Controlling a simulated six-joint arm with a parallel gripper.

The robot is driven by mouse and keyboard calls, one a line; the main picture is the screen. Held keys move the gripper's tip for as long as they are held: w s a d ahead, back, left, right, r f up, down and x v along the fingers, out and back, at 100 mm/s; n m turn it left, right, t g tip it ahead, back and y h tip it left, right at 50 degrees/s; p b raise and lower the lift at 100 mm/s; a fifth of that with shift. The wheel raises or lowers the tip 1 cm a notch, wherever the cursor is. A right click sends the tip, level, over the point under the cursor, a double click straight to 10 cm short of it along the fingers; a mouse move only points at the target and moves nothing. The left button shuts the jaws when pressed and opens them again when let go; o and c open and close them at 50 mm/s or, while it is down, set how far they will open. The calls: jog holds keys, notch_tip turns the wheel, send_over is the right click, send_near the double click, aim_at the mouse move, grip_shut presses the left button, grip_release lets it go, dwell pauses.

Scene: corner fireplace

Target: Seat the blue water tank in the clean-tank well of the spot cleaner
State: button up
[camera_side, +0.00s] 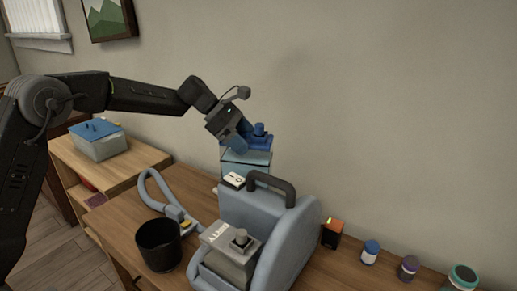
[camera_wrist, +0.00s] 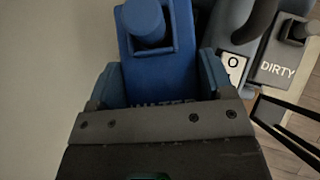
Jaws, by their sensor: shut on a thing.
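The blue water tank has a blue lid with a round cap (camera_side: 261,140) and a see-through lower body (camera_side: 255,160). My gripper (camera_side: 243,139) is shut on the lid. In the wrist view the tank's blue top (camera_wrist: 158,70) sits between my two blue fingers (camera_wrist: 160,85), its lettering partly covered by my gripper. The grey-blue spot cleaner (camera_side: 300,235) stands on the table, with a dark carry handle and a grey tank marked DIRTY (camera_side: 226,262) at its front. The held tank is at the cleaner's far side, behind the handle. Its bottom and the clean-tank well are hidden.
A black cup (camera_side: 158,246) and the cleaner's hose (camera_side: 155,190) are left of the cleaner. A small orange-topped black box (camera_side: 332,234) and several jars (camera_side: 408,268) line the right. A blue-lidded bin (camera_side: 98,142) stands on a shelf at left. The wall is close behind.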

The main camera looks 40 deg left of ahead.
jog(key=a+r, duration=0.1)
jog(key=a, duration=0.1)
jog(key=s+a+r, duration=0.1)
jog(key=shift+a+r, duration=0.3)
jog(key=shift+a, duration=0.1)
jog(key=w+d+f+m+g, duration=0.2)
jog(key=d, duration=0.4)
jog(key=w+d+f+m+g+h, duration=0.1)
jog(key=w+d+f+m+g, duration=0.1)
jog(key=d, duration=0.4)
jog(key=shift+d+m, duration=0.3)
jog(key=shift+d, duration=0.05)
jog(key=shift+f, duration=0.15)
jog(key=shift+f, duration=2.85)
notch_tip(320, 180, down, 6)
jog(key=shift+f, duration=0.25)
dwell(1.1)
jog(key=o, duration=1.6)
jog(key=shift+c, duration=0.2)
jog(key=shift+o, duration=1.4)
jog(key=shift+s+f, duration=0.1)
jog(key=shift+f, duration=0.1)
